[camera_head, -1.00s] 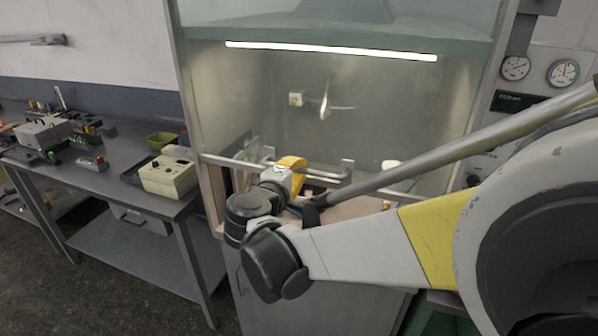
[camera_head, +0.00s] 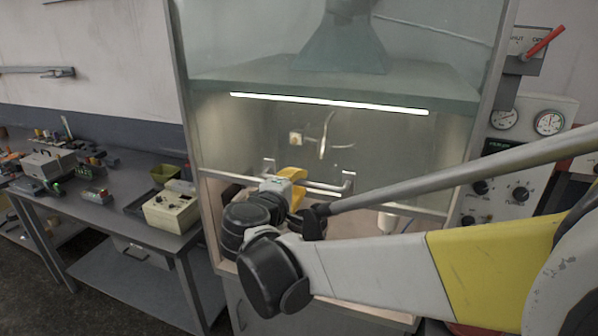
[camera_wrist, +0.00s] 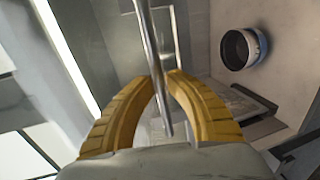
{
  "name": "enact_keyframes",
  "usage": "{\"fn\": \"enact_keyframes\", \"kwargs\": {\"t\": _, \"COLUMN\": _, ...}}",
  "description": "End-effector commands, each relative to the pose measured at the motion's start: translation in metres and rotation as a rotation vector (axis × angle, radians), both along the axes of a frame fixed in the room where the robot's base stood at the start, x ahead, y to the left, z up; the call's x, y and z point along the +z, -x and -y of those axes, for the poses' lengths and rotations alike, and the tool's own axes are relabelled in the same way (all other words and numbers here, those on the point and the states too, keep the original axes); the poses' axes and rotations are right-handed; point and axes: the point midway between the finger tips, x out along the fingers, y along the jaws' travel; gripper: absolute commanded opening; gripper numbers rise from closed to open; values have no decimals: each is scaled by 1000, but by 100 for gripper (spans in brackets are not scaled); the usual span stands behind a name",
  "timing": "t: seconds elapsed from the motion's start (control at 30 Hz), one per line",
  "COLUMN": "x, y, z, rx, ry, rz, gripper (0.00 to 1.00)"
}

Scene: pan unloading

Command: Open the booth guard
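The booth guard (camera_head: 405,208) is a clear pane with a grey metal lower rail and a bar handle (camera_head: 348,183). It is partly raised, with an open gap below the rail. My gripper (camera_head: 292,182) is at the handle, its yellow fingers around the bar. In the wrist view, the fingertips (camera_wrist: 166,76) close in on both sides of the metal handle bar (camera_wrist: 152,50), which runs between them. Exact contact is partly hidden by the fingers.
A light strip (camera_head: 330,104) glows inside the booth. The wrist view shows a dark-mouthed round container (camera_wrist: 243,48) and a flat tray (camera_wrist: 247,103) inside. A workbench (camera_head: 110,215) with a beige box (camera_head: 171,212) stands left. A gauge panel (camera_head: 520,165) is at right.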

Motion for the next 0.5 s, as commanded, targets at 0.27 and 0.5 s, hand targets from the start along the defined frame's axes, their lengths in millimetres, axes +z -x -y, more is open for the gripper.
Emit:
{"fn": "enact_keyframes", "kwargs": {"t": 0.27, "x": 0, "y": 0, "z": 0, "rx": 0, "ry": 0, "rz": 0, "gripper": 34}}
{"fn": "enact_keyframes", "kwargs": {"t": 0.5, "x": 3, "y": 15, "z": -6, "rx": 2, "ry": 0, "rz": 0, "gripper": 34}}
